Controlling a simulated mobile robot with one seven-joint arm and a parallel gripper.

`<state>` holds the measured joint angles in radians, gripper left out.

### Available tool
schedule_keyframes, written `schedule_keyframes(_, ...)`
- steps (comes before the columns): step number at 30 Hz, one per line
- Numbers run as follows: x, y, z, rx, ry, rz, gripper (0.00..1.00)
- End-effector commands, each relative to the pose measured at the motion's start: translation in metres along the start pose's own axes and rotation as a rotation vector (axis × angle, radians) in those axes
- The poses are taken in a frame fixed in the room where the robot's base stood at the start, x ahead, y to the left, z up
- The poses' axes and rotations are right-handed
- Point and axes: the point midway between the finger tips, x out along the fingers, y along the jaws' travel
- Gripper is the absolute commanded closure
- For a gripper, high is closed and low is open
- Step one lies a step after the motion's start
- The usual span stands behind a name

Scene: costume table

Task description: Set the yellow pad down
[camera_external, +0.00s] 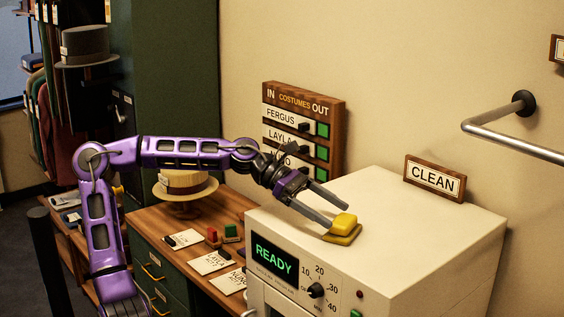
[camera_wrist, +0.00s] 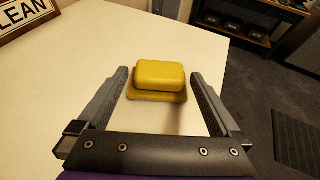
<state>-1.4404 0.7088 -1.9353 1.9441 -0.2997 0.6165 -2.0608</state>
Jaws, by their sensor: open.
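The yellow pad (camera_external: 343,225) rests on the white top of the machine (camera_external: 400,210), near its front left edge. It has a thick block on a wider, flatter base. In the wrist view the yellow pad (camera_wrist: 160,77) sits between and slightly beyond my fingertips, with a gap on each side. My gripper (camera_external: 337,214) reaches in from the left, low over the machine top. Its two fingers are open, and in the wrist view my gripper (camera_wrist: 159,80) is not touching the pad.
A "CLEAN" sign (camera_external: 435,178) stands at the back of the machine top. The rest of that top is clear. A metal rail (camera_external: 510,140) juts from the wall at right. A wooden desk (camera_external: 180,222) with cards, stamps and a hat stand is at left.

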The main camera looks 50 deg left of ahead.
Motion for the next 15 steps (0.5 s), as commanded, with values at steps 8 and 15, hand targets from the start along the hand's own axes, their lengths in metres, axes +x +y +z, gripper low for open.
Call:
schedule_keyframes(8,-0.057,0.001,0.002,-0.003,-0.002,0.005,0.00)
schedule_keyframes(15,-0.090,0.001,0.001,-0.002,-0.002,0.002,0.00)
